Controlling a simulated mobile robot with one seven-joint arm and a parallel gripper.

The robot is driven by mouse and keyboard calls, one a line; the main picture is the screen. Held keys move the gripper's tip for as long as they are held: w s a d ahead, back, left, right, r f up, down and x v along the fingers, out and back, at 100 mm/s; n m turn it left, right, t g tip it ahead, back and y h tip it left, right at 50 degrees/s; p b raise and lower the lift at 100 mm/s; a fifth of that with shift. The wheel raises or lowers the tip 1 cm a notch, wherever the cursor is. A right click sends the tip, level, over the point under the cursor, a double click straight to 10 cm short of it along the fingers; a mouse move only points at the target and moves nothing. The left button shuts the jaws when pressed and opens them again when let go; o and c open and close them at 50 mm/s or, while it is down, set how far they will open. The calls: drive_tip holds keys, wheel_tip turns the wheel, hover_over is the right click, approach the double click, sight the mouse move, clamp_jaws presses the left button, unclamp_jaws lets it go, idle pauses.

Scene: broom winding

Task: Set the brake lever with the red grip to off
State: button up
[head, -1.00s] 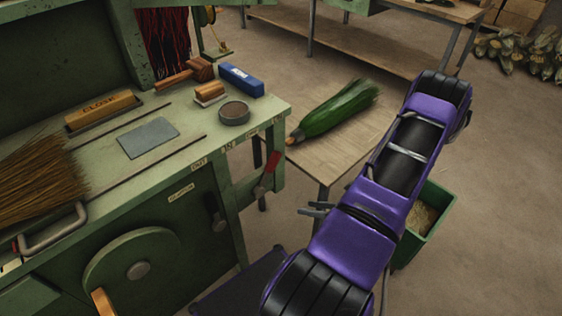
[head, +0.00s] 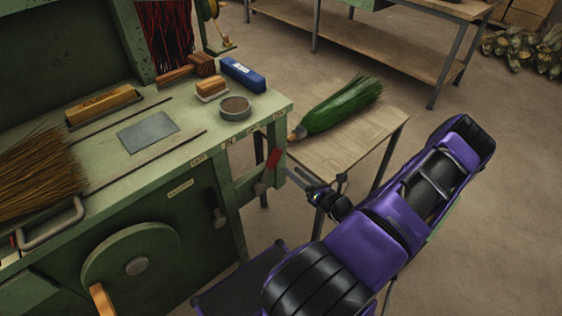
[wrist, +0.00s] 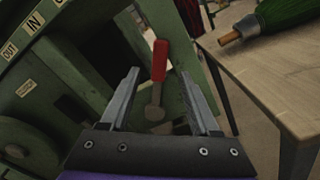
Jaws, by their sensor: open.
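The brake lever's red grip (head: 273,158) stands at the right end of the green machine, below the worktop edge, tilted slightly right in the head view. In the wrist view the red grip (wrist: 160,60) points up from a grey metal shank with a round lower end. My gripper (head: 302,181) is just right of the lever in the head view. In the wrist view my gripper (wrist: 160,76) is open, with the lever showing between its two fingers. I cannot tell whether either finger touches it. The brake's own markings are too small to read.
A wooden side table (head: 350,145) with a green-bristled broom head (head: 340,105) stands close to my gripper's right. A second, dark-handled lever (head: 216,208) is on the machine's front. The worktop (head: 200,115) holds blocks, a round tin and straw. Open floor lies at right.

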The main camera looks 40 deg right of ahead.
sight(278, 159)
drive_tip(key=w, duration=0.7)
drive_tip(key=shift+a, duration=0.3)
clamp_jaws()
idle(1.0)
